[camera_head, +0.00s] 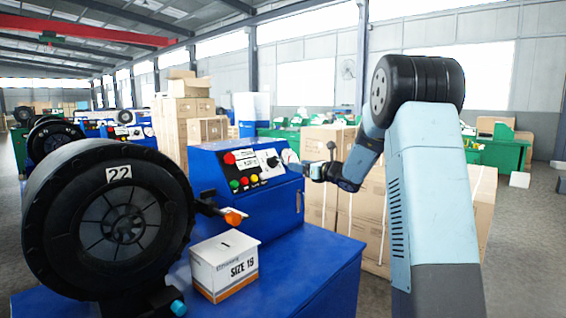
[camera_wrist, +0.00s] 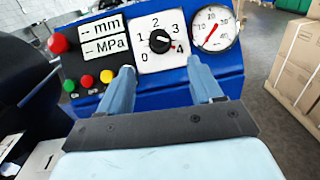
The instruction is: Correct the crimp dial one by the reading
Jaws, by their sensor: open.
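The crimp dial (camera_wrist: 160,41) is a black knob on a white plate numbered 0 to 4. Its red mark points right and slightly down, close to 4. In the head view the dial (camera_head: 272,161) is on the blue control box. A round gauge (camera_wrist: 214,31) with a red needle sits right of it. Two displays (camera_wrist: 101,37) show dashes before mm and MPa. My gripper (camera_wrist: 162,69) is open and empty, its fingers either side below the dial, apart from it. In the head view my gripper (camera_head: 309,169) is right of the panel.
A black crimper head (camera_head: 118,215) labelled 22 stands at left. A white box (camera_head: 225,266) marked SIZE 19 sits on the blue bench (camera_head: 310,262). A red button (camera_wrist: 59,43) and small coloured buttons (camera_wrist: 88,81) are left of the dial. Cardboard boxes (camera_head: 325,140) stand behind my arm.

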